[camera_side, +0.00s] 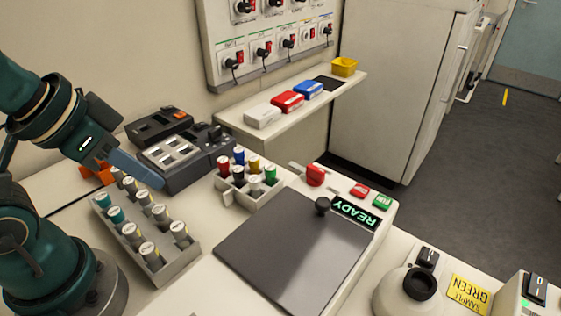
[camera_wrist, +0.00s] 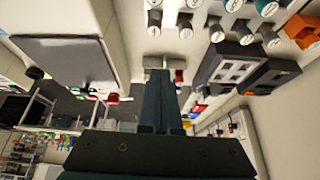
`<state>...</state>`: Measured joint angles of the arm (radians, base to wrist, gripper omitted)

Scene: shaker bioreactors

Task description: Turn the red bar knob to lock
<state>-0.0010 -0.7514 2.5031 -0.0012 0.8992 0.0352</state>
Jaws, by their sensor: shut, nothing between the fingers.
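The red bar knob (camera_side: 315,174) stands on the pale deck of the shaker, behind the dark platform, beside a small light bar. My gripper (camera_side: 158,182) is at the left in the side view, above the rack of capped vials and well apart from the knob. Its fingers are shut together and empty. In the wrist view the gripper (camera_wrist: 160,74) points up the picture with its fingers side by side. A small red piece (camera_wrist: 113,98) shows left of the fingers there; I cannot tell surely whether it is the knob.
A READY display (camera_side: 356,213) and red and green buttons lie right of the red knob.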

